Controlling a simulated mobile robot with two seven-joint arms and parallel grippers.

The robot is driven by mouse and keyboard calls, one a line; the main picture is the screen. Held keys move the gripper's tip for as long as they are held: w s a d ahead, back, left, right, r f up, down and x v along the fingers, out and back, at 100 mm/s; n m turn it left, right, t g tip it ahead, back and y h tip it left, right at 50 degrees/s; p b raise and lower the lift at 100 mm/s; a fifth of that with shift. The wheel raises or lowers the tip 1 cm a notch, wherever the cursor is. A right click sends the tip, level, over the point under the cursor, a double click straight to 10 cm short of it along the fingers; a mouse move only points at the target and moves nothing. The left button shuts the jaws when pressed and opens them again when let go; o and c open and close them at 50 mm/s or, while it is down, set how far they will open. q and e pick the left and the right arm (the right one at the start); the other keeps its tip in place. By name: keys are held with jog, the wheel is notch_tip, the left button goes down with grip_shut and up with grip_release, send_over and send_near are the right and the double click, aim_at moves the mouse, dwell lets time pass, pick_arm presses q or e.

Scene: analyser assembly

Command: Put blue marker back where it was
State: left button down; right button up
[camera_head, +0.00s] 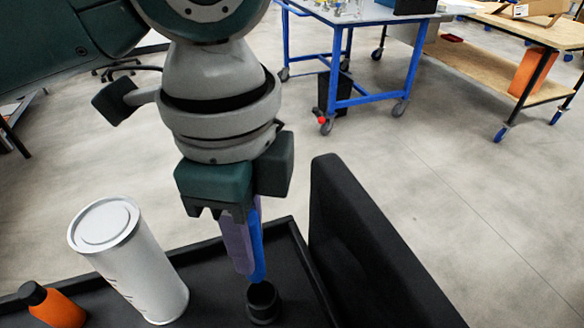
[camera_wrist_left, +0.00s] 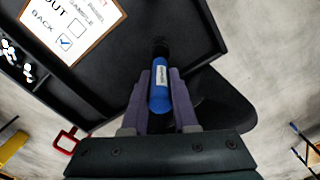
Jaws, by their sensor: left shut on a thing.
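My left gripper (camera_head: 243,222) points down and is shut on the blue marker (camera_head: 256,245), which hangs nearly upright between its fingers. The blue marker (camera_wrist_left: 160,92) also shows in the left wrist view, with a white label, between the purple fingers of the left gripper (camera_wrist_left: 160,98). A small round black holder (camera_head: 263,303) stands on the black tray (camera_head: 215,262), just below the marker's lower end. I cannot tell whether the marker's end touches the holder or is inside its opening. My right gripper is in neither view.
A white canister (camera_head: 135,262) and an orange bottle (camera_head: 58,308) with a black cap stand left of the holder. A black upright panel (camera_head: 375,262) rises at the right. A clipboard (camera_wrist_left: 70,28) with checkboxes lies on the tray. Blue-framed and wooden tables stand farther back.

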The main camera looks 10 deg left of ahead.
aim_at(256, 277)
pick_arm(q)
notch_tip(256, 277, down, 8)
jog(key=shift+b, duration=0.7)
jog(key=shift+f, duration=0.15)
jog(key=c, duration=0.7)
grip_release()
